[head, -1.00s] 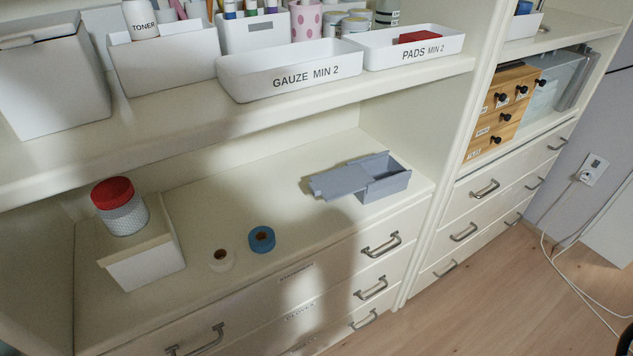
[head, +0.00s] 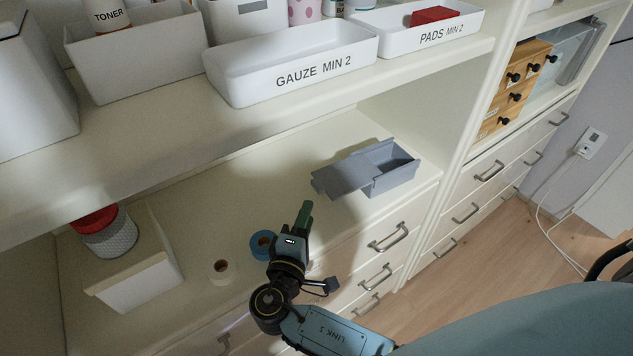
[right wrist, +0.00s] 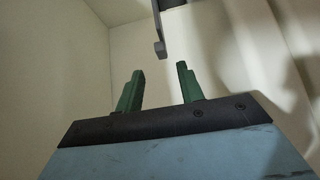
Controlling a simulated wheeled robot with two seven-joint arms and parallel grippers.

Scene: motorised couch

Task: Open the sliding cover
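A grey box (head: 398,181) sits on the counter of the lower bay, near the right side wall. Its flat grey sliding cover (head: 341,176) sticks out to the left, and the right part of the box top is open. My right gripper (head: 305,209), with green fingers, is in front and to the left of the box, apart from the cover. In the right wrist view, the fingers (right wrist: 159,82) are spread with nothing between them. A grey piece (right wrist: 161,35), apparently the box or cover, shows beyond them. My left gripper is not in view.
A blue tape roll (head: 262,244) is partly behind my right gripper, with a pale roll (head: 221,268) beside it. A white box (head: 137,277) and a red-lidded jar (head: 108,233) are at left. The upper shelf (head: 290,107) overhangs the counter's back.

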